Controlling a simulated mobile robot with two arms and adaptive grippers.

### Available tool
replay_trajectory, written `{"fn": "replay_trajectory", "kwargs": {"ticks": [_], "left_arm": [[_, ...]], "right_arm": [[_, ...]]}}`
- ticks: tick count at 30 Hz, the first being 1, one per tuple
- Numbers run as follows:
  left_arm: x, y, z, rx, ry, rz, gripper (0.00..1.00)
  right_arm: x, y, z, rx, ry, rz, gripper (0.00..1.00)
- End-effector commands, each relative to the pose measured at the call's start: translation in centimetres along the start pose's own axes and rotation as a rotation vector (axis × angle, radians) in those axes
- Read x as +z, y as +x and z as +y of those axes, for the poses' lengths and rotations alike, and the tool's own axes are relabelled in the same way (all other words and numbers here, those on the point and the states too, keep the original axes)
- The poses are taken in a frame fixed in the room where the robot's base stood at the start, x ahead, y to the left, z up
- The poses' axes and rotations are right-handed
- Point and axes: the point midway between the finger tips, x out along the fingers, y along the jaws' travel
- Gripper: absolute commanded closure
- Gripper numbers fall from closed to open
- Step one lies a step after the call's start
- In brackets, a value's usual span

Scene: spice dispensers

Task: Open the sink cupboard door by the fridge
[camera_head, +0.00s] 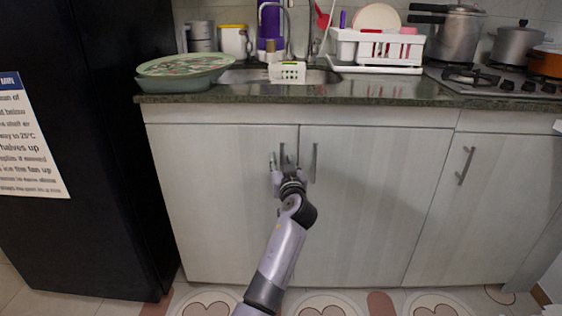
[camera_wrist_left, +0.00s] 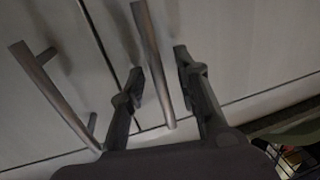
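The pale sink cupboard door by the fridge (camera_head: 220,215) is shut, flush with the pale door to its right (camera_head: 375,215). The left door's upright metal bar handle (camera_head: 282,153) shows near its right edge, partly hidden by my left gripper (camera_head: 286,166). In the left wrist view, my left gripper (camera_wrist_left: 158,70) is open. Its two dark fingers stand on either side of that handle (camera_wrist_left: 153,60), with gaps showing. The neighbouring door's handle (camera_wrist_left: 55,95) lies outside the fingers, at the left of this view. My right gripper is not in view.
A black fridge (camera_head: 85,130) stands left of the cupboard. The dark counter (camera_head: 300,92) overhangs the doors and holds a large covered dish (camera_head: 185,70) at its front edge. The tiled floor (camera_head: 215,298) before the doors looks clear.

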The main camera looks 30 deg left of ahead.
Motion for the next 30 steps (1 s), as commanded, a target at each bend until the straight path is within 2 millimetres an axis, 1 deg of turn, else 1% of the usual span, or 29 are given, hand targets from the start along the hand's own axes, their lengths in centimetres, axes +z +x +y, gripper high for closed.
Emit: {"fn": "replay_trajectory", "kwargs": {"ticks": [2, 15, 30], "left_arm": [[0.01, 0.0, 0.0, 0.0, 0.0, 0.0, 0.71], [0.0, 0.01, -0.03, 0.0, 0.0, 0.0, 1.0], [-0.02, 0.02, -0.02, 0.0, 0.0, 0.001, 1.0]], "right_arm": [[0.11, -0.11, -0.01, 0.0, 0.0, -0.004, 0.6], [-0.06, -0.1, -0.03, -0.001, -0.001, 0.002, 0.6], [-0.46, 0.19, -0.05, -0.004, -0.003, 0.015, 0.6]]}}
